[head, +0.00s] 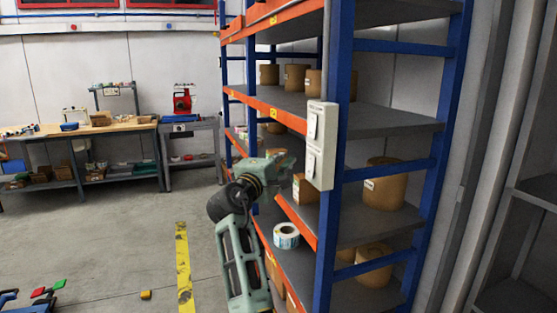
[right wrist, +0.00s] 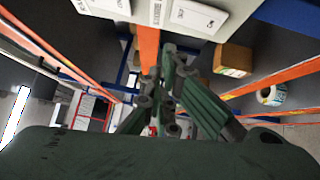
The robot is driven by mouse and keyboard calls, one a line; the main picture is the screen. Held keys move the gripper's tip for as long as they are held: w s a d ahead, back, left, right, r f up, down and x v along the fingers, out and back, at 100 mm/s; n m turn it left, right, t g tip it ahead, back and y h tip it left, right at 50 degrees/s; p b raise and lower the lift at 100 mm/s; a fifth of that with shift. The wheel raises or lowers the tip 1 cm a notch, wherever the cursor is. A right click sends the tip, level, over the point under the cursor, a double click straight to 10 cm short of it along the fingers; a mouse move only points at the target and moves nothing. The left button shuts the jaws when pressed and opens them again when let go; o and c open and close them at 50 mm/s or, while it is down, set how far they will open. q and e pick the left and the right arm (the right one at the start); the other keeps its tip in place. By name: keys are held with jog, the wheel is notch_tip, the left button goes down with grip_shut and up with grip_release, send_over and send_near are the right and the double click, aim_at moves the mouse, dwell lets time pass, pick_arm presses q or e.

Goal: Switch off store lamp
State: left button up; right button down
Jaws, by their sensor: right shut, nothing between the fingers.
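A pale switch box (head: 320,146) is fixed to the blue front post of the shelf rack. It carries two white rocker switches, an upper one (head: 313,123) and a lower one (head: 310,163); their small labels are too blurred to read. The box also shows at the top of the right wrist view (right wrist: 150,22). My right gripper (head: 288,163) is shut and empty, just left of the lower switch in the head view. In the right wrist view its fingertips (right wrist: 170,52) are below the box; I cannot tell whether they touch it. The lamp is not identifiable. My left gripper is out of view.
The blue and orange rack (head: 390,116) holds brown rolls (head: 384,184) and a white label roll (head: 286,235). A brown carton (right wrist: 232,58) is close to the right gripper. A workbench (head: 90,130) stands at the back left. The floor around the yellow strip (head: 183,265) is mostly clear.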

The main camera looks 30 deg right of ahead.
pick_arm(q)
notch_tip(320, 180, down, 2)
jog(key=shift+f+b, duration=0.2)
jog(key=shift+b, duration=0.9)
pick_arm(e)
jog(key=v, duration=0.9)
jog(key=shift+s+r, duration=0.25)
jog(key=shift+r, duration=0.35)
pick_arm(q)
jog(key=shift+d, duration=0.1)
